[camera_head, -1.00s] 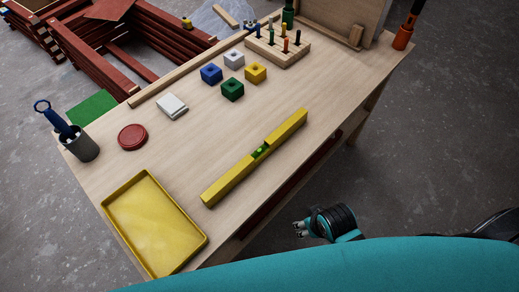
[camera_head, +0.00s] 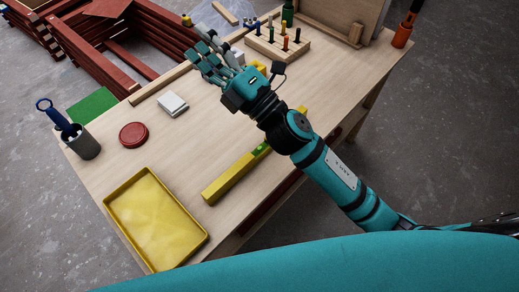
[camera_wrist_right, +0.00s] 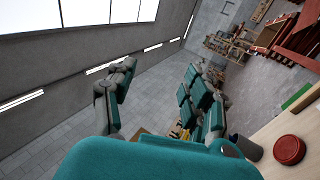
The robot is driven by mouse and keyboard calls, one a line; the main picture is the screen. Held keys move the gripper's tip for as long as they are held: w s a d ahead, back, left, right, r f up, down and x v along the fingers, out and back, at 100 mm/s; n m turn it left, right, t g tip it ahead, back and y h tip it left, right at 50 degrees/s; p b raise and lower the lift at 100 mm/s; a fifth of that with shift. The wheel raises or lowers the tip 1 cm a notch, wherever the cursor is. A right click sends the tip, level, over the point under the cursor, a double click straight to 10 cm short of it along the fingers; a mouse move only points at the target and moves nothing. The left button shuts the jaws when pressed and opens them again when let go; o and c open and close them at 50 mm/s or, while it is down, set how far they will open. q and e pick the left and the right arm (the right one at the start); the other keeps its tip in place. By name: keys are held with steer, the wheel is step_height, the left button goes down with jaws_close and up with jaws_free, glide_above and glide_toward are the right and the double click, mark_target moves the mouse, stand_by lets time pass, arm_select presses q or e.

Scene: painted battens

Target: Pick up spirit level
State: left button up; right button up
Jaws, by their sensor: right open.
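The yellow spirit level (camera_head: 229,180) lies on the wooden table near its front edge, with a green vial in its middle. My right arm crosses above it in the head view and hides part of its far half. My right gripper (camera_head: 207,58) is open and empty, above the table beyond the level, over the area of the coloured blocks. Its fingers also show spread apart in the right wrist view (camera_wrist_right: 155,100). The level does not show clearly in the right wrist view. My left gripper is not in view.
A yellow tray (camera_head: 204,237), a red disc (camera_head: 133,135), a white block (camera_head: 172,104) and a grey cup (camera_head: 83,145) with a blue-handled tool stand on the table's left side. A peg block (camera_head: 277,48) is behind my gripper. The table between disc and level is clear.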

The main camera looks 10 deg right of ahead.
steer(key=s+a+n+g+y, duration=0.3)
steer(key=s+a+n+g, duration=0.25)
steer(key=n+g, duration=0.55)
steer(key=s+a+n+g+y, duration=0.2)
steer(key=s+a+n+g, duration=0.5)
steer(key=n, duration=0.6)
steer(key=n+h, duration=1.1)
steer(key=h, duration=0.9)
glide_above(259, 147)
step_height(259, 147, down, 15)
steer(key=f+p, duration=0.1)
steer(key=f, duration=0.2)
steer(key=f+p, duration=0.1)
steer(key=f, duration=0.3)
steer(key=f+p, duration=0.1)
steer(key=f, duration=0.3)
steer(key=shift+w+d+f, duration=0.2)
steer(key=shift+w+d, duration=0.05)
steer(key=shift+d, duration=0.1)
steer(key=shift+m, duration=0.3)
steer(key=f, duration=0.1)
steer(key=f+p, duration=0.1)
steer(key=f, duration=0.1)
steer(key=f+p, duration=0.1)
steer(key=shift+s+a+f, duration=0.25)
steer(key=shift+s, duration=0.05)
steer(key=shift+f+p, duration=0.3)
steer(key=shift+f, duration=0.35)
steer(key=shift+w, duration=0.1)
jaws_close()
